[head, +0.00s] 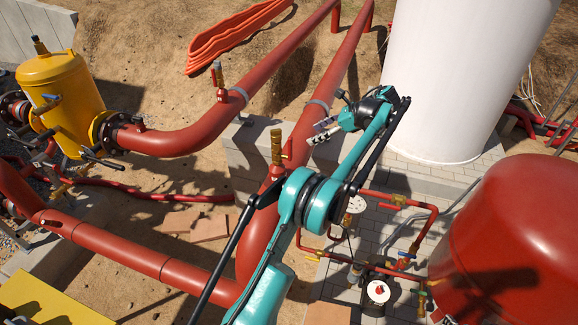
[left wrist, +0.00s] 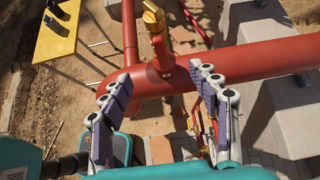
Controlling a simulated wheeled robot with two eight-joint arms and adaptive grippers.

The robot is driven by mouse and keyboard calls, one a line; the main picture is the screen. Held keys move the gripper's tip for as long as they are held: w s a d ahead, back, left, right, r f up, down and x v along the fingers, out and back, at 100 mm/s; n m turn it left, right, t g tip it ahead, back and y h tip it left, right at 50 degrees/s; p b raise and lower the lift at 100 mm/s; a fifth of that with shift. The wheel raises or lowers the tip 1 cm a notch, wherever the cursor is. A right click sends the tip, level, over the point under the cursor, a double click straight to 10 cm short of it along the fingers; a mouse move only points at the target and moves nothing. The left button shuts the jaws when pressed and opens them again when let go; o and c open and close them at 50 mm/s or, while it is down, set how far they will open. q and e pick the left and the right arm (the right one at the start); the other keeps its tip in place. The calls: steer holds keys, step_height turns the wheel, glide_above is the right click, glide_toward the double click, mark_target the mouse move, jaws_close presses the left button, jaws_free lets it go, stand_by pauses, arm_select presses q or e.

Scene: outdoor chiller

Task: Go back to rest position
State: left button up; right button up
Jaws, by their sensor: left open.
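My left gripper (head: 324,131) is at the end of a raised teal arm, right of the thick red pipe (head: 308,110) in the head view. In the left wrist view the left gripper (left wrist: 160,80) has its two padded fingers spread wide, with nothing held between them. Behind the fingers in that view runs a red pipe (left wrist: 270,60) with a brass-topped fitting (left wrist: 155,28). The fitting appears beyond the fingers and apart from them. My right gripper is in neither view.
A white tank (head: 455,80) stands right of the gripper. A red tank (head: 515,235) is at lower right, near thin red pipes and gauges. A yellow vessel (head: 65,105) stands at left. A yellow platform (head: 45,300) is at lower left. Bare sandy ground (head: 150,195) lies between the pipes.

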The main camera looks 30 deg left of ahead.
arm_select(q)
steer(key=s+v, duration=0.1)
steer(key=v, duration=0.3)
steer(key=s+d+f+n+t+h+b, duration=0.35)
steer(key=s+f+b, duration=0.25)
steer(key=s+b, duration=0.2)
steer(key=s+d+f+n+t+h+b, duration=0.2)
steer(key=s+d+f+n+b, duration=0.15)
steer(key=s+f+b, duration=0.45)
steer(key=s+d+f+n+t+h+b, duration=0.2)
steer(key=s+f+b, duration=0.4)
steer(key=s+f, duration=0.3)
steer(key=s+d+f+n+t+h+b, duration=0.1)
steer(key=s+d+f+n+b, duration=0.4)
steer(key=s+f, duration=0.5)
step_height(320, 180, down, 4)
steer(key=shift+s+d+f+n+t+h+b, duration=0.2)
steer(key=shift+d+n+t+h+b, duration=0.15)
steer(key=shift+n+h+b, duration=0.45)
